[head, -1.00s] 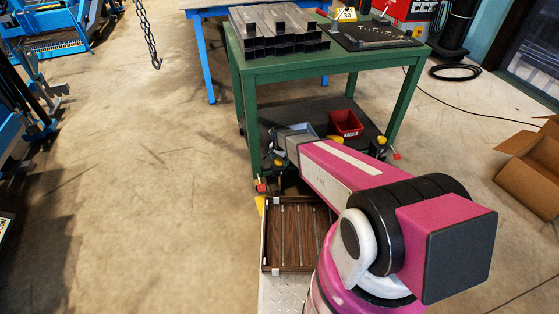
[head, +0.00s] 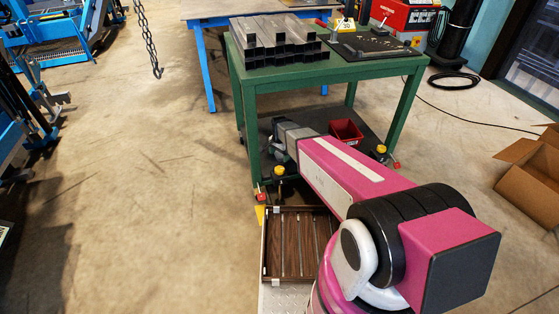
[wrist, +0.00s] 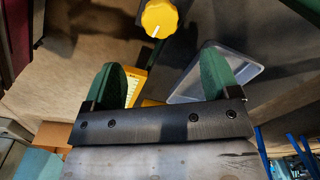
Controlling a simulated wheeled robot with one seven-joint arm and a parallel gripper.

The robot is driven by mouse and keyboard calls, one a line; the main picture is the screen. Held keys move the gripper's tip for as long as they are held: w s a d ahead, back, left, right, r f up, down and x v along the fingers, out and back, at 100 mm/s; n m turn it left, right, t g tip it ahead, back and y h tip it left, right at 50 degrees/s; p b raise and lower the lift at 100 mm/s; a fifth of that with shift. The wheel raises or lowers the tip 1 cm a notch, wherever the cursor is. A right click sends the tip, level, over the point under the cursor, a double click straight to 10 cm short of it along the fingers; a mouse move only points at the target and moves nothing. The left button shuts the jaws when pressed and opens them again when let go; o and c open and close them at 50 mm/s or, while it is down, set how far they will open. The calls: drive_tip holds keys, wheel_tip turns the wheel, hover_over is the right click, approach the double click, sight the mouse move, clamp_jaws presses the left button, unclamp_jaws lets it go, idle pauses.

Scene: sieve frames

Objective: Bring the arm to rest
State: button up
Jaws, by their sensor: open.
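My gripper shows in the wrist view (wrist: 162,78), with its two green fingers wide apart and nothing between them. In the head view my magenta arm reaches from the lower right toward the lower shelf of the green table (head: 330,72). Its grey wrist end is at the table's left front, and the fingers are not clear there. In the wrist view a yellow knob (wrist: 160,18) lies beyond the fingers. A clear bin (wrist: 240,68) is behind the right finger, and a yellow object partly shows beside the left finger.
A red bin (head: 346,131) sits on the lower shelf. Dark metal tubes (head: 280,40) lie on the tabletop. A slatted wooden tray (head: 290,245) is in front of the table.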

drive_tip(key=shift+r, duration=0.3)
drive_tip(key=shift+d, duration=0.1)
drive_tip(key=s+d+r+n, duration=0.8)
drive_tip(key=s+d+r, duration=0.8)
drive_tip(key=s+d, duration=0.2)
drive_tip(key=shift+s+d+r, duration=0.2)
drive_tip(key=shift+s+d, duration=0.1)
drive_tip(key=shift+d, duration=0.2)
